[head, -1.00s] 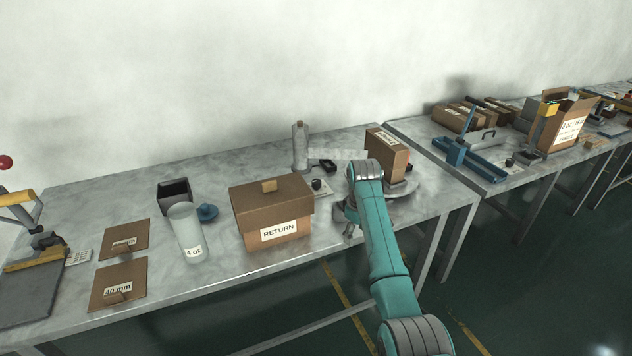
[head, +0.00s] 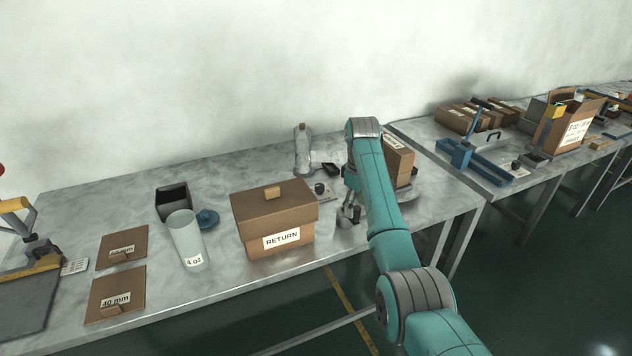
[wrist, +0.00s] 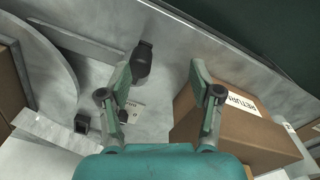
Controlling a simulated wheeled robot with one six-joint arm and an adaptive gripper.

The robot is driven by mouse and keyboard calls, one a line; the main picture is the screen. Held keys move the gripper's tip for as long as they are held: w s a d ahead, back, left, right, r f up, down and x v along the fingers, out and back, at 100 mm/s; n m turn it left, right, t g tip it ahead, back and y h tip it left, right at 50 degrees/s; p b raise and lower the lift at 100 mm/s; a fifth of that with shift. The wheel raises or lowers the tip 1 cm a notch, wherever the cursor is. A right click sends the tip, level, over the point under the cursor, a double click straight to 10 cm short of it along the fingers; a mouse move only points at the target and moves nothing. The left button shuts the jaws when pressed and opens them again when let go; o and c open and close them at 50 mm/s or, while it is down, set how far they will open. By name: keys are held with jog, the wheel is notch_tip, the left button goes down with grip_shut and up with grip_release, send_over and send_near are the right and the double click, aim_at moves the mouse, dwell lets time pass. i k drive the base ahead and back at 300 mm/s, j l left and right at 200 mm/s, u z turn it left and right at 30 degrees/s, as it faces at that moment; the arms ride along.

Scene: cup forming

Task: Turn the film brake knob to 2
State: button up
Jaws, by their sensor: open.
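In the head view a small dark knob (head: 319,187) stands on a pale plate (head: 327,197), in front of the upright film roll (head: 302,150). In the wrist view a pale marked plate (wrist: 137,106) lies beyond my left finger, with a small dark knob (wrist: 123,117) partly hidden by that finger. Its markings are too small to read. My gripper (wrist: 160,73) is open and empty, pointing down above the table. In the head view my gripper (head: 348,213) is right of the knob and nearer the front edge, apart from it.
The RETURN box (head: 272,220) stands close on the left in the head view. A brown box (head: 398,160) is behind my arm on the right. A black rounded object (wrist: 142,62) is by my left fingertip in the wrist view. Bare table (wrist: 165,35) lies towards the front edge.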

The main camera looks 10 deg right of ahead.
aim_at(319, 187)
jog(key=i+j, duration=0.2)
jog(key=i, duration=0.2)
jog(key=i+j, duration=0.2)
jog(key=i, duration=0.2)
